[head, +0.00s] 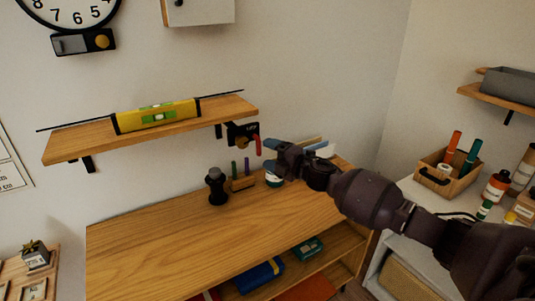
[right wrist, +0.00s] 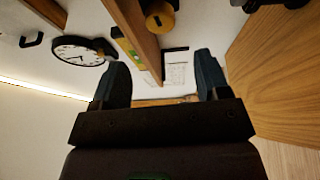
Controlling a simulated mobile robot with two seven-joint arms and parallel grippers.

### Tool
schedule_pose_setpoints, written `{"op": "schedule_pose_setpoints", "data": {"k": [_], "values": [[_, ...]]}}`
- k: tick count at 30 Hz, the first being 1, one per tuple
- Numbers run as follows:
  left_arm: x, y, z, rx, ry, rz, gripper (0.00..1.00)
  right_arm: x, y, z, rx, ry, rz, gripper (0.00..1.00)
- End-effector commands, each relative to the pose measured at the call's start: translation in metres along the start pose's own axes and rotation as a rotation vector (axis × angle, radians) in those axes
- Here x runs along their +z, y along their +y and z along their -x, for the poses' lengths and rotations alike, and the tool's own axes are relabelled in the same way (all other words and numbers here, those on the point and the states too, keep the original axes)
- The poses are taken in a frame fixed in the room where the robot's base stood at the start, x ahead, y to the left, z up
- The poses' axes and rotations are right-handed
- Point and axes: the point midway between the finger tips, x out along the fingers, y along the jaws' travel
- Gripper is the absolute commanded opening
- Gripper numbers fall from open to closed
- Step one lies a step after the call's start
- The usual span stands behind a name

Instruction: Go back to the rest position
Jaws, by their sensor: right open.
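My right gripper (head: 270,159) reaches in from the right, over the back right of the wooden cabinet top. Its two blue-grey fingers stand wide apart in the right wrist view (right wrist: 160,82), with nothing held between them. In the head view its fingertips are close to a small black box (head: 239,131) with a brass knob and a red tab, mounted under the wall shelf. I cannot tell whether they touch the red tab. My left gripper is not in view.
The wooden shelf (head: 70,146) carries a yellow spirit level (head: 158,115). On the cabinet top (head: 170,245) stand a black grinder (head: 216,186) and a small pen holder (head: 241,184); its front left is clear. A wooden caddy (head: 451,183) and bottles stand at the right.

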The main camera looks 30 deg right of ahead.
Motion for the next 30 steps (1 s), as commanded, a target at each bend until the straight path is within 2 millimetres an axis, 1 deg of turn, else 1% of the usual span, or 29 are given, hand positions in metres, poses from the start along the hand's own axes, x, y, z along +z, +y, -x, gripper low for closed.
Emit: {"op": "schedule_pose_setpoints", "data": {"k": [7,11,14,16,17,20,25,29,30], "values": [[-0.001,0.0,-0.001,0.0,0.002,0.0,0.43,0.0,0.0,0.0,0.0,0.0,-0.002,0.69],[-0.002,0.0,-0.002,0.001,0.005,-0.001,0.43,0.005,0.0,0.0,-0.002,-0.032,-0.031,0.69],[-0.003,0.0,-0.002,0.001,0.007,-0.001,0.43,0.005,0.009,-0.002,0.014,-0.071,-0.096,0.69],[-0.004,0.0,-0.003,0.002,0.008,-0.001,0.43,-0.005,0.019,-0.006,0.042,-0.094,-0.184,0.69],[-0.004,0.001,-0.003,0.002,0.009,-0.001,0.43,-0.012,0.018,-0.006,0.049,-0.104,-0.234,0.69],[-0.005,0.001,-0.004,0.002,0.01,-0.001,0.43,-0.031,0.001,0.003,0.048,-0.142,-0.387,0.69],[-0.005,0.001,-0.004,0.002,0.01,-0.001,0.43,-0.062,-0.036,0.025,0.026,-0.198,-0.612,0.69],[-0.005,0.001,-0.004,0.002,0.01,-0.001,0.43,-0.089,-0.073,0.052,-0.007,-0.256,-0.8,0.69],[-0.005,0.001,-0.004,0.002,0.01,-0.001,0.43,-0.098,-0.085,0.063,-0.018,-0.279,-0.862,0.69]]}}
